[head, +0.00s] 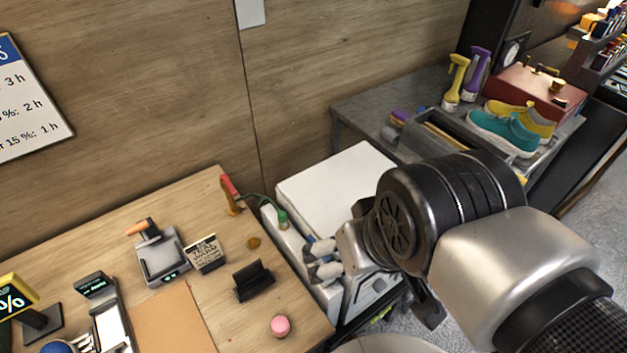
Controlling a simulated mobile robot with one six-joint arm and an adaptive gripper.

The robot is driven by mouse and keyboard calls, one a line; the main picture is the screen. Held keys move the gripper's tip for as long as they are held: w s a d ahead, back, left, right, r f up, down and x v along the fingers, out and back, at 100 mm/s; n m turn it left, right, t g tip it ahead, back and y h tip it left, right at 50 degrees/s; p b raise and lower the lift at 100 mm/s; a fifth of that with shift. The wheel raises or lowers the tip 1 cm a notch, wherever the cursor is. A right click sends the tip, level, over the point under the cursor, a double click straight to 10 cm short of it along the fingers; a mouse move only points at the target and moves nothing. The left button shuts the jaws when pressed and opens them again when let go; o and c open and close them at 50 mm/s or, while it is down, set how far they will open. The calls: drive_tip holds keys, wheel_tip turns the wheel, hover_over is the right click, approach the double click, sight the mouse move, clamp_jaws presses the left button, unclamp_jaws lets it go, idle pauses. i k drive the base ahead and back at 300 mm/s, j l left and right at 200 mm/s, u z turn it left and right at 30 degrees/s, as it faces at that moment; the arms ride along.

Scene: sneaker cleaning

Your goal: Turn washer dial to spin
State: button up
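The washer appears to be the white box-shaped machine (340,185) standing between the wooden counter and the grey metal table. Its top is bare, and much of its front is hidden behind my arm. No dial can be made out; my gripper and arm cover that part of the machine. My gripper (314,260) is over the washer's left part, close to the counter's right edge. Its two grey fingertips point left and stand apart with a gap between them. Nothing is seen held. Whether the fingers touch the washer cannot be told.
The wooden counter (190,200) holds a small scale (160,258), a sign (205,253), a black holder (252,280) and a pink round item (280,325). A green-ended hose (282,217) lies by the washer. The grey table (365,100) holds spray bottles (456,80) and teal-and-yellow sneakers (503,133).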

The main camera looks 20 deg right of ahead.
sight(379, 285)
drive_tip(key=l+z, duration=0.15)
drive_tip(key=z, duration=0.75)
drive_tip(key=l+u, duration=0.5)
drive_tip(key=k+j+z, duration=0.2)
drive_tip(key=k+j, duration=0.15)
drive_tip(key=k, duration=0.3)
